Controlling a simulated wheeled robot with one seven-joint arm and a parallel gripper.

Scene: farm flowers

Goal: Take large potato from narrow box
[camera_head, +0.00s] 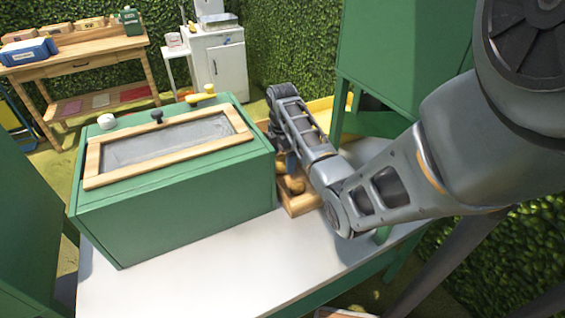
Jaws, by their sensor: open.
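A small narrow wooden box (300,207) stands on the white table, just right of the green cabinet. A brown, rounded potato (295,186) shows in it, and other brown shapes beside it are partly covered by my arm. I cannot tell their sizes apart. My gripper (284,163) is open and points down over the box, close to the potato. My forearm hides much of it and the right part of the box, so I cannot tell whether the fingers touch anything.
The green cabinet (185,207) with a wood-framed top panel rises close on the left of the box. A white knob, a black knob and a yellow item (202,95) sit on it. The white table's front (210,270) is clear. A tall green cabinet (395,55) stands behind my arm.

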